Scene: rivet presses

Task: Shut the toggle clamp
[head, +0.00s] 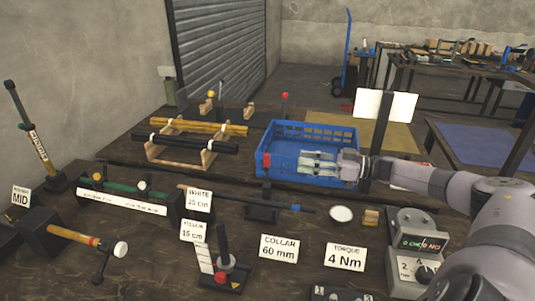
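A black stand (262,208) with an upright red-tipped lever (267,162) stands at mid-bench, and a dark rod (228,198) runs across it; this looks like the toggle clamp, its lever raised. My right gripper (306,162) reaches in from the right, in front of or over the blue crate, to the right of the red-tipped lever. Its fingers point left with a gap between them, and nothing shows in it. It appears apart from the lever, though depth is hard to judge. My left gripper is out of view.
The blue crate (290,133) stands behind the clamp. In front are signs for collar (278,248) and torque (345,257), a black-handled fixture (224,262) and a display unit (410,243). A rod rack (185,155) is at back left. A dark post (381,125) rises behind my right wrist.

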